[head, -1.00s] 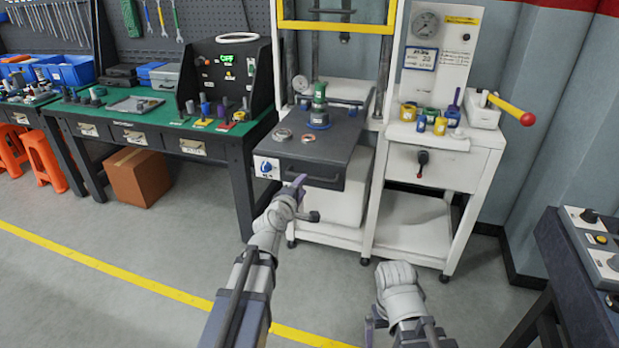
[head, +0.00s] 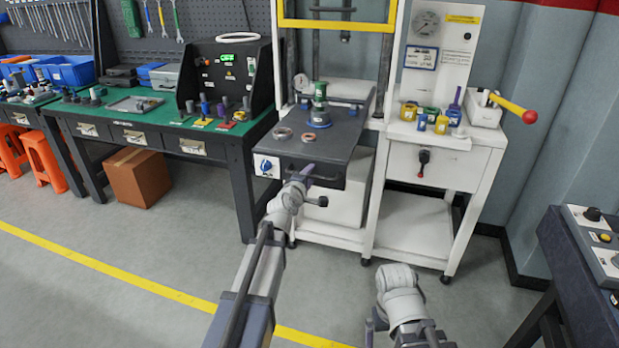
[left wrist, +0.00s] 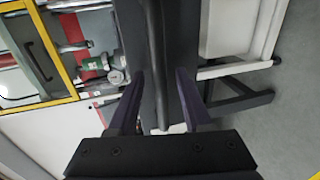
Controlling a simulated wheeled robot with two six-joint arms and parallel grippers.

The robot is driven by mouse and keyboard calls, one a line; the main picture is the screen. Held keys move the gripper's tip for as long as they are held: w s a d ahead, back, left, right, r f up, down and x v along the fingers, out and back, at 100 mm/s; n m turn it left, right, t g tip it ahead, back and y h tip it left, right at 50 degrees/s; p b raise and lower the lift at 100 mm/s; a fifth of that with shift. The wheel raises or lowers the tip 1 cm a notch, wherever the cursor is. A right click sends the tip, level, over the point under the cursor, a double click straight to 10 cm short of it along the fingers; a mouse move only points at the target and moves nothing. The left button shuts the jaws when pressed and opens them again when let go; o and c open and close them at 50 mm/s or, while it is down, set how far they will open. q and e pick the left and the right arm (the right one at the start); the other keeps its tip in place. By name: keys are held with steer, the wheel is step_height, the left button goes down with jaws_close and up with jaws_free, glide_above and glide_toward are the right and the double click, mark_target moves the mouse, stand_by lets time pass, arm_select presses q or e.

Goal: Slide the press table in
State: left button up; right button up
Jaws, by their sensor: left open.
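The dark grey press table (head: 345,143) sticks out toward me from the white press frame. A green-topped fixture with a blue base (head: 319,112) and small metal rings (head: 283,133) rest on it. My left gripper (head: 306,171) is at the table's front face, by the pull handle, which it partly covers. In the left wrist view, the dark handle bar (left wrist: 154,50) runs between the two open fingers of the left gripper (left wrist: 160,85). The fingers look apart from the bar. My right arm is low at the bottom; its gripper (head: 375,325) is partly cut off and its opening is unclear.
A white cabinet (head: 440,165) with a gauge, coloured parts and a red-tipped lever (head: 515,108) adjoins the press. A green-topped bench (head: 150,121) stands at left, a dark control desk (head: 575,265) at right. The floor in front is clear.

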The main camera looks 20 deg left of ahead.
arm_select(q)
jaws_close()
stand_by(1.3)
